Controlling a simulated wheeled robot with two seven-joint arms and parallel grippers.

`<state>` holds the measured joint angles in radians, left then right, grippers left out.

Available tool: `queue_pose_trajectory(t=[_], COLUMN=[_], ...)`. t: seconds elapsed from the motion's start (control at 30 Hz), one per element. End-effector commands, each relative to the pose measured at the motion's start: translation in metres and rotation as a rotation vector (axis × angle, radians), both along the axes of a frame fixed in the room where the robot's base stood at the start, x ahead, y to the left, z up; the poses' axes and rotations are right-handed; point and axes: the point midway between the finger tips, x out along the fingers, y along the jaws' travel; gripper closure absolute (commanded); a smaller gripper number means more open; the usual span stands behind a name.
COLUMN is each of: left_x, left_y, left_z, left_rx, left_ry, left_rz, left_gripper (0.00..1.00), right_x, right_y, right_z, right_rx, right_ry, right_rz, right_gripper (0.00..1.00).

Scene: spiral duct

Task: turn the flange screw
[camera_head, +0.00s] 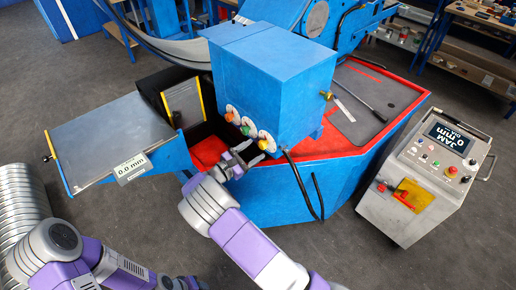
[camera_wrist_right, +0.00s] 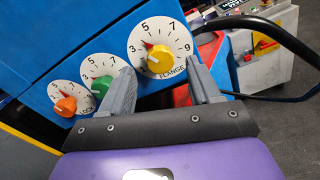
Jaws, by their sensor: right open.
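The flange screw is a yellow knob (camera_wrist_right: 158,60) on a white numbered dial (camera_wrist_right: 171,37) marked FLANGE. In the head view the yellow knob (camera_head: 262,144) sits low on the blue machine head (camera_head: 268,75). My right gripper (camera_wrist_right: 160,70) is open and empty. In the wrist view its two fingers lie one on each side of the knob's lower part; I cannot tell whether they touch it. In the head view my right gripper (camera_head: 251,151) is just in front of the dials. My left arm is at the lower left, its gripper not visible.
A green knob (camera_wrist_right: 102,86) and an orange knob (camera_wrist_right: 66,105) sit on dials left of the yellow one. A black cable (camera_head: 297,180) hangs close right of my gripper. A control console (camera_head: 424,180) showing JAM 0 mm stands right. A metal-topped table (camera_head: 115,135) is left.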

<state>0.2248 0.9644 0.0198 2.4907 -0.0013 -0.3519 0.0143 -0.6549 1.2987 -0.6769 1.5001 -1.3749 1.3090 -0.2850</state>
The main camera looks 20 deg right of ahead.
Motion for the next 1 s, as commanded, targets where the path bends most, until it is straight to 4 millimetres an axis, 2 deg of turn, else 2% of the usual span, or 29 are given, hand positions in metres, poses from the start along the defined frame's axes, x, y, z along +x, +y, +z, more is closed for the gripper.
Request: queue_pose_trajectory(t=[0.1, 0.33, 0.83, 0.93, 1.0], left_x=[0.0, 0.0, 0.0, 0.0, 0.0], left_y=[0.0, 0.0, 0.0, 0.0, 0.0], left_z=[-0.002, -0.004, -0.004, -0.005, -0.007], left_rx=[0.0, 0.0, 0.0, 0.0, 0.0], left_ry=[0.0, 0.0, 0.0, 0.0, 0.0], left_rz=[0.0, 0.0, 0.0, 0.0, 0.0], left_gripper=[0.57, 0.57, 0.57, 0.57, 0.57], right_x=[-0.007, -0.014, -0.014, -0.019, -0.028], right_y=[0.02, 0.037, 0.038, 0.031, 0.02], right_z=[-0.001, 0.0, -0.001, -0.013, -0.036], right_rx=[0.0, 0.0, 0.002, 0.035, 0.096], right_ry=[0.001, 0.0, 0.002, 0.021, 0.056], right_rz=[0.002, 0.0, -0.001, -0.017, -0.046], right_gripper=[0.38, 0.38, 0.38, 0.38, 0.38])
